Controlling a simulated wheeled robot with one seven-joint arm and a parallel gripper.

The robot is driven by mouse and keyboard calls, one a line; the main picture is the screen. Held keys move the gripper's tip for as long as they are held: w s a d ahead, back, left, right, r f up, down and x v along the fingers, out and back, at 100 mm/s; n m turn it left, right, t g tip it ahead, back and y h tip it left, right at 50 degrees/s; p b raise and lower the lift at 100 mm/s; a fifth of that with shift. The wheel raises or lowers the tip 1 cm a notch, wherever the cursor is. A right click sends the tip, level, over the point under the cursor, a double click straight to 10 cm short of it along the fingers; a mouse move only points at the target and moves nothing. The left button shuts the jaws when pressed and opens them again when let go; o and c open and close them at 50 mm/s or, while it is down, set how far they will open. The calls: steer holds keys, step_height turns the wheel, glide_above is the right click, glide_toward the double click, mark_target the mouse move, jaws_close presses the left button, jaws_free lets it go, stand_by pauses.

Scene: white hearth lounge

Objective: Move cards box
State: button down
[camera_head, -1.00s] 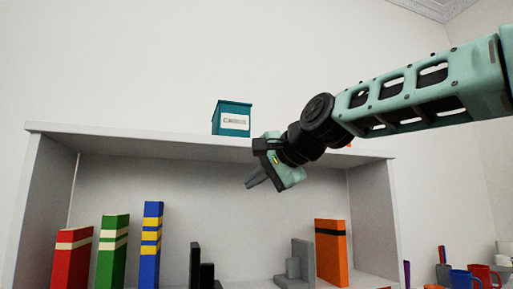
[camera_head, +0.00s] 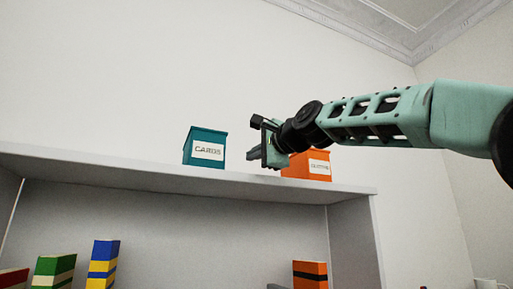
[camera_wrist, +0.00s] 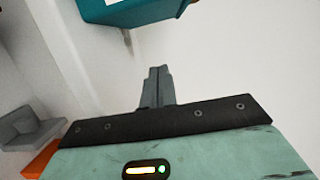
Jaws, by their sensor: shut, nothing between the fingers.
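The teal cards box (camera_head: 203,146), with a white label reading CARDS, stands upright on the top of the shelf unit (camera_head: 150,176). Its teal side and part of its label also show at the top of the wrist view (camera_wrist: 125,12). My gripper (camera_head: 252,155) is at the height of the box, to its right, with its fingers pointing left toward it. A small gap shows between the fingertips and the box. In the wrist view the fingers (camera_wrist: 157,88) are together and empty.
An orange box (camera_head: 307,166) with a white label stands on the shelf top, partly behind my gripper. Below are a green book (camera_head: 54,266), a blue-and-yellow book (camera_head: 103,262) and an orange book (camera_head: 310,272). The shelf top left of the cards box is clear.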

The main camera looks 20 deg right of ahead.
steer(key=p+x, duration=0.2)
steer(key=x, duration=0.4)
steer(key=shift+r, duration=0.15)
steer(key=a+p, duration=0.2)
steer(key=shift+s+a+r, duration=0.1)
steer(key=shift+s+a, duration=0.1)
steer(key=shift+a, duration=0.45)
steer(key=shift+w+a+p, duration=0.1)
steer(key=shift+p, duration=0.2)
steer(key=shift+a, duration=0.25)
steer(key=shift+f, duration=0.25)
